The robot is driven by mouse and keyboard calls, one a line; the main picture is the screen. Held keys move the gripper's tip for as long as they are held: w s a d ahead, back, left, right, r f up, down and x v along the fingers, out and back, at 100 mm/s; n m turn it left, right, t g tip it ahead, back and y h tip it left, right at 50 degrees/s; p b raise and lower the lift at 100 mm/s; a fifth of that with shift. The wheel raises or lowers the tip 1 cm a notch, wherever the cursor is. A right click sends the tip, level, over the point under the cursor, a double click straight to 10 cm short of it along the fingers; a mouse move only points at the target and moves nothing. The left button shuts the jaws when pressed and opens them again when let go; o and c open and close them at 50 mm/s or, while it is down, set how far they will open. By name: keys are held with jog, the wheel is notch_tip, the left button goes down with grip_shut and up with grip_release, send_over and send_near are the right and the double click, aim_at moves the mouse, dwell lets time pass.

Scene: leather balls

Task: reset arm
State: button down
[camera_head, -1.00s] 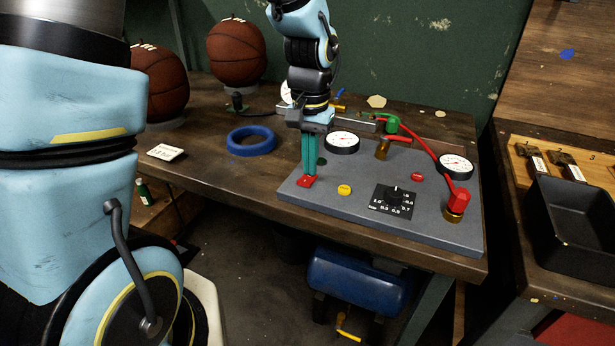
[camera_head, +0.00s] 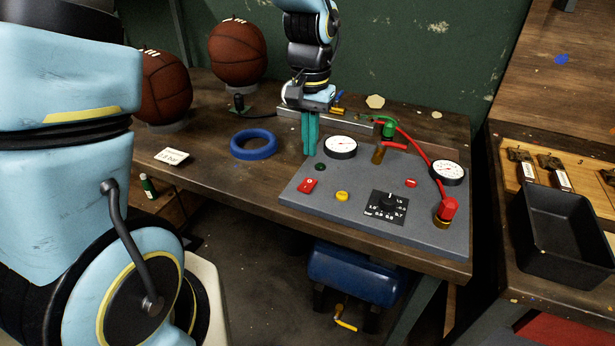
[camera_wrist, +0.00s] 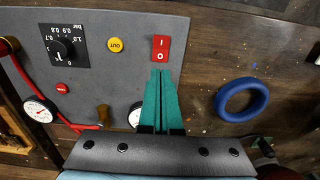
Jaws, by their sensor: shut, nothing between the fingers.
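My gripper (camera_head: 310,153) is shut and empty, its teal fingers pointing down above the back left edge of the grey control panel (camera_head: 330,212). The red rocker switch (camera_head: 308,185) sits just in front of the fingers in the head view. In the wrist view the fingers (camera_wrist: 162,78) lie close together, with the red switch (camera_wrist: 160,48) marked I and O beyond their tips. I see a gap between the tips and the switch in the head view.
The panel carries a black dial (camera_head: 388,203), a yellow button (camera_head: 342,196), gauges (camera_head: 340,147) and a red hose (camera_head: 425,153). A black bin (camera_head: 562,232) stands on the right bench.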

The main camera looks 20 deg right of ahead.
dwell(0.3)
jog(key=w+a+r+n+t, duration=0.1)
jog(key=a+n, duration=0.6)
jog(key=a, duration=1.8)
jog(key=shift+a+r+t, duration=0.2)
jog(key=shift+r+t, duration=0.1)
jog(key=shift+r, duration=0.05)
jog(key=shift+w, duration=0.15)
